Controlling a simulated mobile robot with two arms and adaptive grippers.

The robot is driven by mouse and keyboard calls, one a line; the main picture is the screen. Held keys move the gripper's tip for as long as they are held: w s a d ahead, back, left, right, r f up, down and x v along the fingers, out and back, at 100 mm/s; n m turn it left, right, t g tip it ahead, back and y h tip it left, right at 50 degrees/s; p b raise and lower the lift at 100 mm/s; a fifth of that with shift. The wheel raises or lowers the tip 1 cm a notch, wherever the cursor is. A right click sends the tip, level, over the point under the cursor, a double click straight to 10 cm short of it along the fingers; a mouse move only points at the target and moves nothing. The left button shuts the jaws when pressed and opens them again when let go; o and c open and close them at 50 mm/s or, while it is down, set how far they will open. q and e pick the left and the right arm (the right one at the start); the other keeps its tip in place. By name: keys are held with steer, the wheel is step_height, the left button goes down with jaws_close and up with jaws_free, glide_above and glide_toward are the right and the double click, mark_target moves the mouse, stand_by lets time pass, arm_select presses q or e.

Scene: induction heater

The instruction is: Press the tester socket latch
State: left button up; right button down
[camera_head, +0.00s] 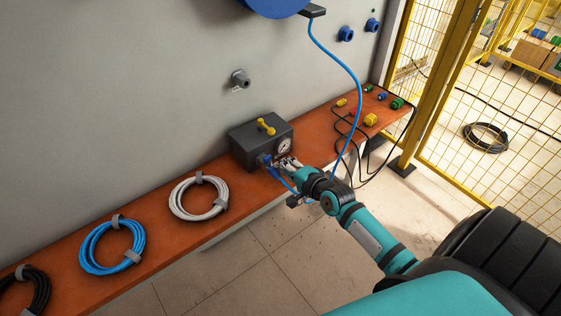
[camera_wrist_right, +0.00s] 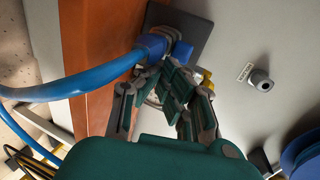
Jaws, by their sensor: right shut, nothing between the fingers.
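The tester (camera_head: 250,148) is a dark grey box with a yellow lever (camera_head: 266,126) on top and a round gauge (camera_head: 284,146) on its front. It sits on the orange-brown shelf against the wall. A blue hose connector (camera_head: 266,160) is at the tester's front, and it also shows in the right wrist view (camera_wrist_right: 152,45). A small blue block (camera_wrist_right: 182,53), perhaps the latch, is beside it. My right gripper (camera_head: 284,163) is shut and empty, its fingertips (camera_wrist_right: 172,72) close to the connector; contact cannot be told. The fingers partly hide the gauge in the wrist view. My left gripper is out of view.
A blue hose (camera_head: 352,80) hangs down to the right of the tester. Coiled white (camera_head: 174,197), blue (camera_head: 84,247) and black cables lie along the shelf (camera_head: 225,184) to the left. Small coloured connectors and black wires lie at right, near a yellow fence (camera_head: 425,85).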

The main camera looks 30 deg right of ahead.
steer(key=shift+w+a, duration=0.1)
steer(key=shift+w, duration=0.8)
